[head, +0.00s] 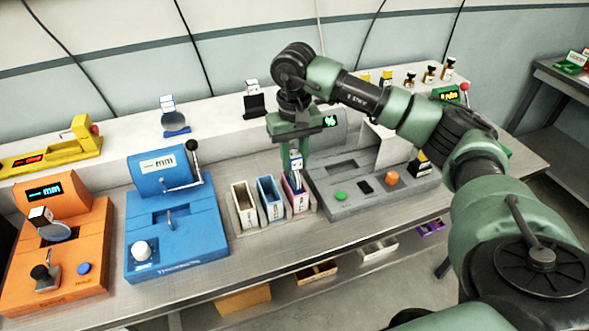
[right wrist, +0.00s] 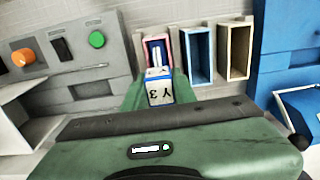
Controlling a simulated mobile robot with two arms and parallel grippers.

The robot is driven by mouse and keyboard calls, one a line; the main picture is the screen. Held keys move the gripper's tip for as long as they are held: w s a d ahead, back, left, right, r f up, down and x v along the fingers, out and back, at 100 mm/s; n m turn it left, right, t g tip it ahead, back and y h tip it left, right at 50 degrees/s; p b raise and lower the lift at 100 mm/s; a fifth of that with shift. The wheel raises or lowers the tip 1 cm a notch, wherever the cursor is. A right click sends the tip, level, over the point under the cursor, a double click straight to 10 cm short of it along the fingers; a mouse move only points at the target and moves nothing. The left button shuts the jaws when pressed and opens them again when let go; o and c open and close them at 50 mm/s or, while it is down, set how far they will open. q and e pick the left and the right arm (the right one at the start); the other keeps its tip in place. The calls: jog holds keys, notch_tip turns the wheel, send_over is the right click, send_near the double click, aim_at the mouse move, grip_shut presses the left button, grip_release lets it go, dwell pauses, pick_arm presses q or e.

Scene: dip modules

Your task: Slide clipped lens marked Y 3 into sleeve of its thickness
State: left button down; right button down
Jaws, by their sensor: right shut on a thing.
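My right gripper (head: 294,150) points down and is shut on the clip marked Y 3 (head: 296,161). I cannot tell how deep the lens sits. The blue sleeve (head: 271,211) and cream sleeve (head: 245,217) stand beside it, open at the top. My left gripper is out of view.
A grey device (head: 350,205) with green and orange buttons stands close right of the sleeves. A blue mm gauge (head: 175,235) and an orange gauge (head: 70,265) stand left. Another clipped lens (head: 174,122) rests on the back shelf. The bench's front strip is clear.

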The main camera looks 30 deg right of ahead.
aim_at(294, 173)
notch_tip(294, 173, down, 4)
jog(key=shift+r+p, duration=0.15)
jog(key=shift+p, duration=0.3)
jog(key=shift+f, duration=0.3)
jog(key=shift+f, duration=0.15)
jog(key=c, duration=1.1)
grip_release()
jog(key=shift+c, duration=0.2)
